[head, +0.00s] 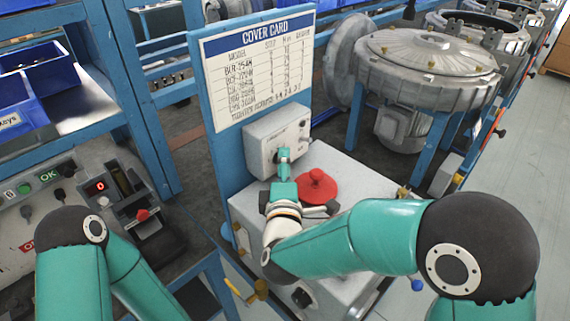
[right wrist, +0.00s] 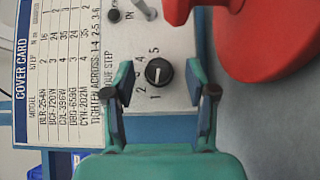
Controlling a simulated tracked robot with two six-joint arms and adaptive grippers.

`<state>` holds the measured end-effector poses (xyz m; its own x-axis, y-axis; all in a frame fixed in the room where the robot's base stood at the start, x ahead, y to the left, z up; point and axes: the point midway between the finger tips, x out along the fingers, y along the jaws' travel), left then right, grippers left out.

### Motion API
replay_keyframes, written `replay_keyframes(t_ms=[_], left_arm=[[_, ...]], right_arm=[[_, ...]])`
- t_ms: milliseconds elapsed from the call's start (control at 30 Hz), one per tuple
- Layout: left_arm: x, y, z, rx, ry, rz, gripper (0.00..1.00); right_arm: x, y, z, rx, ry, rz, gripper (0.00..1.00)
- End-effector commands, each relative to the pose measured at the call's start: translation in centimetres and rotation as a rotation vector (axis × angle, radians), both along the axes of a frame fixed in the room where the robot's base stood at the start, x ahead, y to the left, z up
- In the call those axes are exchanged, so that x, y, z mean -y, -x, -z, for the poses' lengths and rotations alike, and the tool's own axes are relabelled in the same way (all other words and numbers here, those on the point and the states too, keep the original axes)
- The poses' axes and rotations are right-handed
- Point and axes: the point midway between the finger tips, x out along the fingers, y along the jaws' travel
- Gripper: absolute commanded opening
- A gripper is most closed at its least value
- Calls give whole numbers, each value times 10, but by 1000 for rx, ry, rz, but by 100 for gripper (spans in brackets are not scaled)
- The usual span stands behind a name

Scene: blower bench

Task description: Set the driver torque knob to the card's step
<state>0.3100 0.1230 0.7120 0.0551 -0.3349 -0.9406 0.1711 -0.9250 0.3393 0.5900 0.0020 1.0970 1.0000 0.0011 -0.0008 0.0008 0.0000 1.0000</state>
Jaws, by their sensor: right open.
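The torque knob (right wrist: 159,71) is black, on a light panel with a printed scale of 1 to 5. Its pale mark looks near vertical in the right wrist view; I cannot tell the exact step. My right gripper (right wrist: 160,88) is open, its two fingertips at either side of the knob with gaps. In the head view my right gripper (head: 284,158) reaches the grey box (head: 275,138) and hides the knob. The cover card (head: 262,70) stands on a blue board behind; it also shows sideways in the right wrist view (right wrist: 62,75). My left gripper is out of view.
A red round part (head: 316,186) lies on the white cabinet top beside my right gripper; it is close in the wrist view too. A small switch (right wrist: 147,10) sits by the panel's label. A metal blower (head: 425,60) stands behind right. A control console (head: 40,200) is at left.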

Motion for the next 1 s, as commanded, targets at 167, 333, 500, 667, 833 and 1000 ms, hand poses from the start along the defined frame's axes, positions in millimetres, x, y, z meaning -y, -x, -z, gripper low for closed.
replay_keyframes(t_ms=[167,333,500,667,833,1000], left_arm=[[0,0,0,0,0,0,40],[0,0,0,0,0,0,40],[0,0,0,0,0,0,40],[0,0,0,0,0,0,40],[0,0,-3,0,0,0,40],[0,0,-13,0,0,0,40]], right_arm=[[0,-1,0,0,0,-1,56],[-1,0,0,0,0,-1,41],[-1,0,0,0,0,-1,13],[-1,0,1,-2,0,-1,0],[-1,0,0,-14,-10,-2,0],[0,0,-3,-55,-50,-1,0]])
